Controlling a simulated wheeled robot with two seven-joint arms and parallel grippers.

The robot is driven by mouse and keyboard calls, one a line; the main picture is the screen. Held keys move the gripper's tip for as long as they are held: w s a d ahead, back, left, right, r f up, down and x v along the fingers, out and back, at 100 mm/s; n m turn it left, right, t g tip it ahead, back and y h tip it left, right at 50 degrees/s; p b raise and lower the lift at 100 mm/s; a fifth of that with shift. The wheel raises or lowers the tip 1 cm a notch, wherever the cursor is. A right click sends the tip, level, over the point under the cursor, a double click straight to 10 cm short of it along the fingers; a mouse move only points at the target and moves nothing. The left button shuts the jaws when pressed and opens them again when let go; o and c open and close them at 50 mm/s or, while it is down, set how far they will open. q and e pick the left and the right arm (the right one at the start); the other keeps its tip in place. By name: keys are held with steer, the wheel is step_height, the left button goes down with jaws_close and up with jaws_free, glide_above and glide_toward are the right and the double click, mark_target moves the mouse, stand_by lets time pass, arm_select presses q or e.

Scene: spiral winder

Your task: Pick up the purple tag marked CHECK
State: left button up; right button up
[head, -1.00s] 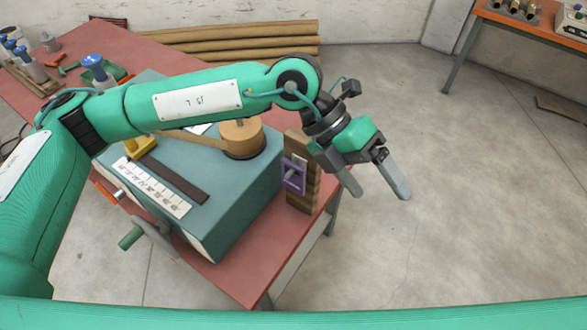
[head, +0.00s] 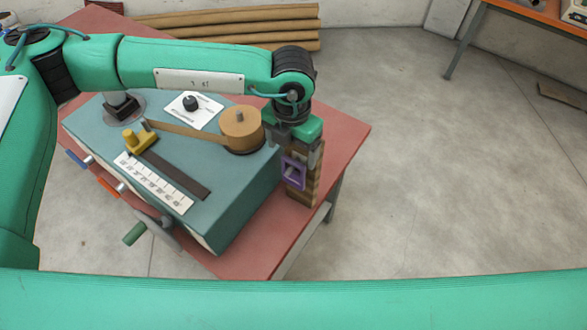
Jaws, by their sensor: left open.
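A purple tag (head: 293,173) hangs upright against the front-left face of a wooden post (head: 309,182) at the right side of the table. A small grey piece shows in the tag's opening. No lettering can be read on it at this size. My left gripper (head: 301,152) points down at the top of the post, just above the tag, with its jaws apart. Its fingers partly hide the post's top; I cannot tell whether they touch the post or tag. My right gripper is not in view.
The red table (head: 345,135) has bare surface behind the post. Cardboard tubes (head: 220,22) lie beyond.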

mark_target(294, 161)
arm_select(q)
steer(key=shift+f, duration=0.25)
steer(key=f+p, duration=0.1)
steer(key=f, duration=0.1)
steer(key=f+p, duration=0.2)
steer(key=shift+s+d, duration=0.15)
steer(key=shift+d, duration=0.05)
steer(key=shift+f, duration=0.65)
steer(key=c, duration=1.1)
steer(key=shift+r, duration=0.1)
